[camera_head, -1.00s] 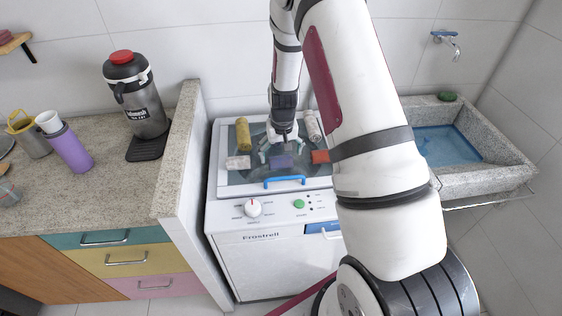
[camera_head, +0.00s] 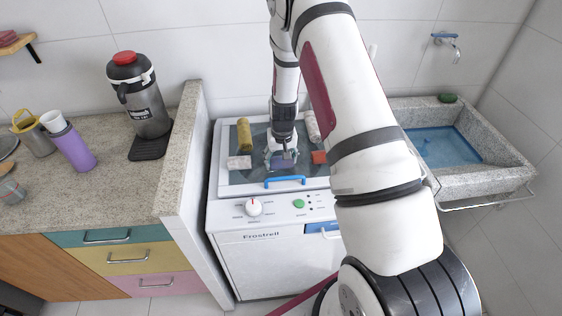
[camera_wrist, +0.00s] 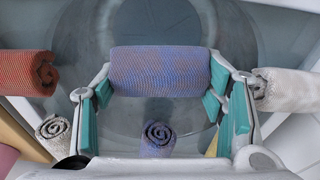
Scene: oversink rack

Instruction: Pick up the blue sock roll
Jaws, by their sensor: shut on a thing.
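A blue-violet sock roll (camera_wrist: 160,72) lies crosswise between my two teal-padded fingers in the wrist view. My gripper (camera_wrist: 160,88) is shut on it, one finger at each end. In the head view, my gripper (camera_head: 281,158) is low over the washer's glass lid and covers most of this roll. A second bluish roll (camera_wrist: 158,138) shows its spiral end in the wrist view, apart from the held one. I cannot tell whether the held roll touches the lid.
A red roll (camera_head: 319,157), white roll (camera_head: 239,162), yellow roll (camera_head: 244,134) and pale roll (camera_head: 312,126) surround my gripper on the washer lid (camera_head: 230,178). A blue handle (camera_head: 285,181) is in front. A granite wall (camera_head: 181,150) stands left, a sink (camera_head: 490,165) right.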

